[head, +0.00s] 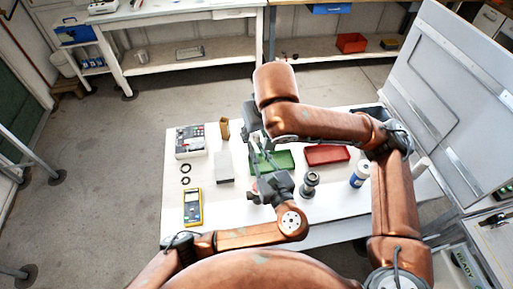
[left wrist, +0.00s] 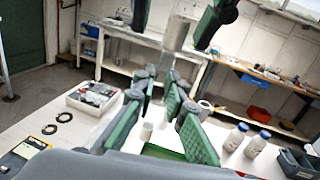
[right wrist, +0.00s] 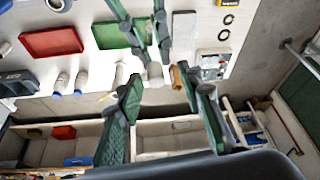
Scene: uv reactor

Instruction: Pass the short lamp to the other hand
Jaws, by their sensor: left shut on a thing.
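The short lamp is a pale grey cylinder (left wrist: 178,34) rising from my left gripper (left wrist: 176,105), which is shut on its lower part. In the right wrist view the lamp's free end (right wrist: 155,75) lies between the spread fingers of my right gripper (right wrist: 165,115). The right fingers stand apart on either side of it and do not visibly touch it. In the head view my left gripper (head: 262,172) and right gripper (head: 258,132) face each other above the table, and the arms largely hide the lamp.
A large grey lidded case (head: 455,85) stands right.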

